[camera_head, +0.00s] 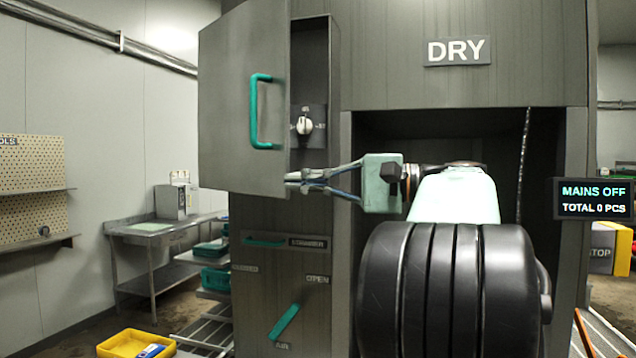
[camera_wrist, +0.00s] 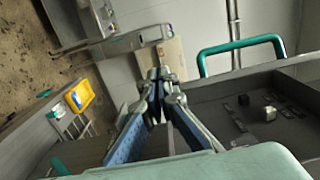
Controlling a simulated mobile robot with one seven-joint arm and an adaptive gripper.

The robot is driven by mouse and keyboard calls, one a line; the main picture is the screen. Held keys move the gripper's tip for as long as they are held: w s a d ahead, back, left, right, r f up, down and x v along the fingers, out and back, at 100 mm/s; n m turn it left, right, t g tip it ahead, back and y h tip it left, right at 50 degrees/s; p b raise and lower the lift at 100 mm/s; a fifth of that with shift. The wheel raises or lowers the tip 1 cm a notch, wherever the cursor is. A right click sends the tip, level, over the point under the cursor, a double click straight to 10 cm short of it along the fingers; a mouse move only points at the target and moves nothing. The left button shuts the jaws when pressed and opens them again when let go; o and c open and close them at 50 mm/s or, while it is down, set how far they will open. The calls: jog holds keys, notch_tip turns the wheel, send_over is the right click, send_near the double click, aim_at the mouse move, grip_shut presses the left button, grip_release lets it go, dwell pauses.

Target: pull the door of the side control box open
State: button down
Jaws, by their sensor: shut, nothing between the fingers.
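The side control box door (camera_head: 240,100) is a grey panel with a green bar handle (camera_head: 262,112). It stands swung open to the left, and the box interior (camera_head: 309,75) shows a white knob (camera_head: 304,125) on a dark plate. My gripper (camera_head: 290,182) is shut and empty at the lower free-side opening, close to the door's lower right edge; I cannot tell whether it touches. In the wrist view the shut fingertips (camera_wrist: 160,75) lie beside the door edge, with the green handle (camera_wrist: 240,50) to the right and the knob (camera_wrist: 265,113) inside the box.
A dark recess (camera_head: 400,130) lies under the DRY sign. A steel table (camera_head: 150,232) and a yellow tray (camera_head: 135,344) stand at the left.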

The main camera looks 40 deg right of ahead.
jog(key=x, duration=0.4)
jog(key=shift+s, duration=0.1)
jog(key=shift+w+a, duration=0.2)
jog(key=shift+a, duration=0.85)
jog(key=shift+w+a, duration=0.15)
jog(key=shift+a, duration=0.85)
jog(key=m+t+h+p, duration=0.3)
jog(key=h, duration=0.1)
send_near(279, 180)
jog(key=w+d+f, duration=0.2)
jog(key=w+d, duration=0.4)
jog(key=w+a+p, duration=0.2)
jog(key=w+a, duration=0.5)
jog(key=shift+w+a, duration=0.1)
jog(key=shift+w, duration=0.3)
jog(key=shift+a+f+p, duration=0.15)
jog(key=shift+a+p, duration=0.1)
jog(key=shift+p, duration=0.05)
